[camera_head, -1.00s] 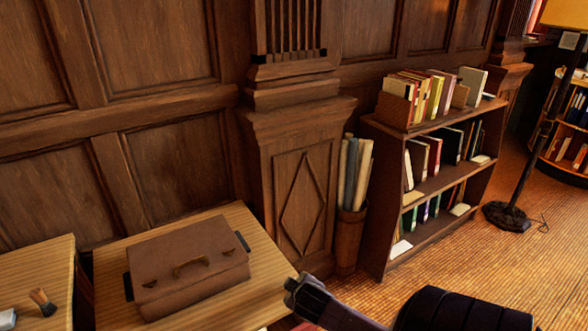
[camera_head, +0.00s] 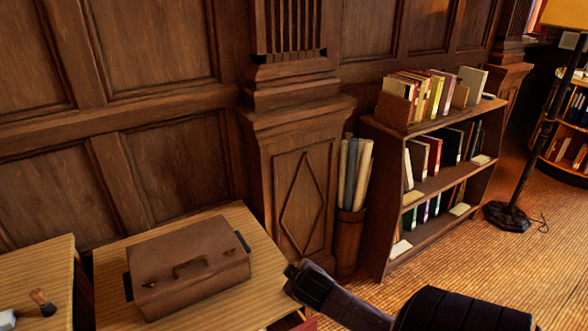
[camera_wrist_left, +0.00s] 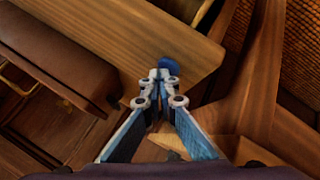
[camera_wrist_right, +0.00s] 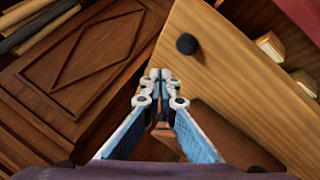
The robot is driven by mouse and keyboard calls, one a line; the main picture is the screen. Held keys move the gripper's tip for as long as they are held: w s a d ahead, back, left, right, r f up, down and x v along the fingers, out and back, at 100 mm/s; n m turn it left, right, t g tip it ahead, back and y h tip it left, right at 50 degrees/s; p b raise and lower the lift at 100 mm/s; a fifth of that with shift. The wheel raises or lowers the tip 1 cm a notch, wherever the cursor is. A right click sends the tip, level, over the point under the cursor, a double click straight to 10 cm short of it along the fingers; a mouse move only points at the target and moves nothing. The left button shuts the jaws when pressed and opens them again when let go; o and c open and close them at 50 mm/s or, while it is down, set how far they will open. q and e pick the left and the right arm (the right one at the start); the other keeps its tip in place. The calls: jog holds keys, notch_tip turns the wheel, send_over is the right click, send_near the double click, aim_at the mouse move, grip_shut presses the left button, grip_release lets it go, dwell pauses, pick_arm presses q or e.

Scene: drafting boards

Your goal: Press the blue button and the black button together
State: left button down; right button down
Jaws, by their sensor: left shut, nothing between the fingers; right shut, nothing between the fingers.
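A blue button (camera_wrist_left: 164,62) sits at the edge of a pale wooden surface (camera_wrist_left: 120,35) in the left wrist view. My left gripper (camera_wrist_left: 158,74) is shut and empty. Its tips overlap the near part of the button in the picture; I cannot tell if they touch it. A round black button (camera_wrist_right: 186,44) sits on pale wood (camera_wrist_right: 240,75) in the right wrist view. My right gripper (camera_wrist_right: 160,74) is shut and empty, with its tips just below the button in the picture and a visible gap between them. I cannot make out either button in the head view.
A brown case (camera_head: 190,265) lies on a pale wooden table (camera_head: 115,258). A brush (camera_head: 42,302) lies on the table to its left. A panelled pillar (camera_head: 300,200), rolled sheets (camera_head: 352,172) and a bookcase (camera_head: 430,190) stand behind. A floor lamp (camera_head: 510,214) stands at right.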

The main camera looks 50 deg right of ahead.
pick_arm(q)
jog(key=shift+f, duration=0.1)
pick_arm(e)
jog(key=shift+r, duration=0.8)
